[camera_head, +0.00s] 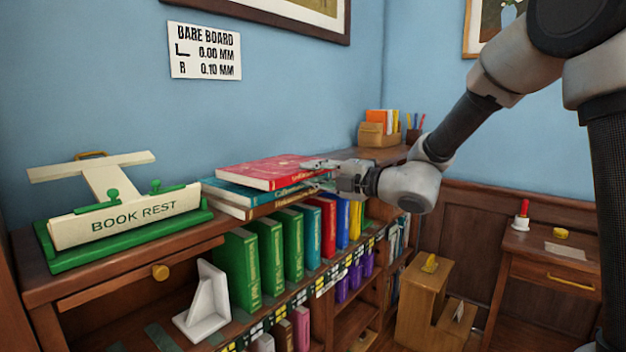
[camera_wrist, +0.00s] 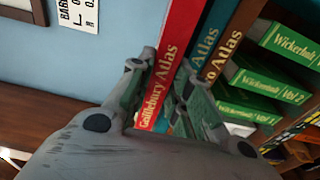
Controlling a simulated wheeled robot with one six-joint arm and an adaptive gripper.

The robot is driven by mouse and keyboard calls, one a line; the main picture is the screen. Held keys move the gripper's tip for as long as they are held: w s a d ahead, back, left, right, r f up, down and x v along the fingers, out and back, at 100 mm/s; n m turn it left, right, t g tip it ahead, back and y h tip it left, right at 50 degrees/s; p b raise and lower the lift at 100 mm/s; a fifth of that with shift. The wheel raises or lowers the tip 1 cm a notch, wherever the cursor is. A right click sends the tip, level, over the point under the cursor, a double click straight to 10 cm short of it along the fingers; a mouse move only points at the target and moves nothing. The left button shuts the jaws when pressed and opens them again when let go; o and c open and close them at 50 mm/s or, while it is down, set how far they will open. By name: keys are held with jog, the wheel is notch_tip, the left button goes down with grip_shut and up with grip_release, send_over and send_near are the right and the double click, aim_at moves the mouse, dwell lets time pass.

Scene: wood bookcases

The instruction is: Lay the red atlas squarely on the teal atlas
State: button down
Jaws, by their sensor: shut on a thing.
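The red atlas (camera_head: 268,172) lies flat at the top of a book stack on the bookcase top. My gripper (camera_head: 322,167) is shut on its right end. In the wrist view the red atlas (camera_wrist: 172,62) runs between the two fingers (camera_wrist: 163,82). The teal atlas (camera_head: 228,192) is directly under the red one and shows past its left and front edges. In the wrist view the teal atlas (camera_wrist: 208,40) shows beside the red spine. Whether the red atlas touches it or hangs slightly above, I cannot tell.
A brown atlas (camera_head: 246,211) lies beneath the teal one. A book rest (camera_head: 125,222) stands to the left. Green books (camera_head: 243,270) and others stand on the shelf below. A wooden desk organiser (camera_head: 378,135) stands beyond my gripper. The wall is close behind the stack.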

jog(key=shift+f, duration=0.65)
jog(key=c, duration=1.3)
grip_release()
jog(key=shift+f, duration=0.1)
